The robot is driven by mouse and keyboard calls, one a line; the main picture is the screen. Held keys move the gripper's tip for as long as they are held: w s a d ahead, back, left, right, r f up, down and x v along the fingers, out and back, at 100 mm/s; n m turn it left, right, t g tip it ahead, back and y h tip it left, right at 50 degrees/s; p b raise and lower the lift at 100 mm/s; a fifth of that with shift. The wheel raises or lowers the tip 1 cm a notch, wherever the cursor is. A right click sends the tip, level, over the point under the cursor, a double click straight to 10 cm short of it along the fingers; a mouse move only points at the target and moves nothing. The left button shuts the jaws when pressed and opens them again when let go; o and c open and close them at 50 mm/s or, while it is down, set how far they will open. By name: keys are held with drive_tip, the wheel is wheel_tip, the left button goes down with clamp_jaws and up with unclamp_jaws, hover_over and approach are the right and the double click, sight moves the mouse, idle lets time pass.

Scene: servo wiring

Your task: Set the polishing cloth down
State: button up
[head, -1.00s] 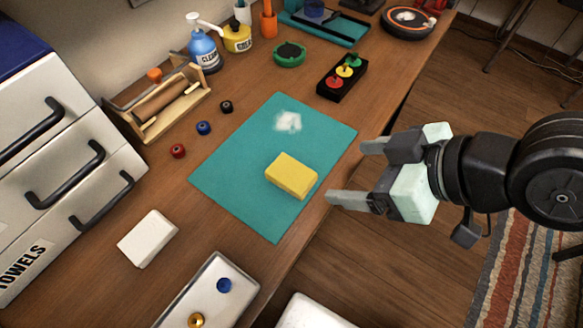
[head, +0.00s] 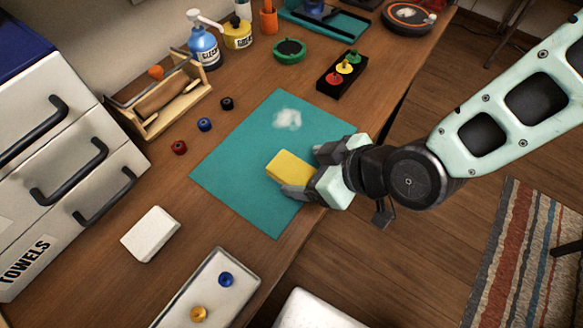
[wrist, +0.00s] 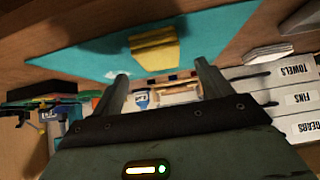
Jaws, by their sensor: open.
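The yellow folded piece (head: 287,166), which appears to be the polishing cloth, lies on the teal mat (head: 230,165) near its right edge. It also shows in the wrist view (wrist: 155,46), ahead of the fingertips. My gripper (head: 309,172) is open at the cloth's right end. It reaches in from the right, low over the mat edge. One finger overlaps the cloth's near side in the head view; the other is beyond its far right corner. The wrist view shows both fingers (wrist: 162,73) apart with nothing held. I cannot tell whether a finger touches the cloth.
A whitish smear (head: 287,119) marks the mat. A white block (head: 151,234) and a tray (head: 205,290) with blue and gold pieces lie nearer. A black holder with coloured discs (head: 342,74) stands beyond. Drawers (head: 60,150) are at the left. The mat's left half is clear.

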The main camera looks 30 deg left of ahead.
sight(292, 169)
drive_tip(key=shift+p+x, duration=0.4)
drive_tip(key=shift+x, duration=1.75)
drive_tip(key=c, duration=1.1)
drive_tip(key=shift+r, duration=0.1)
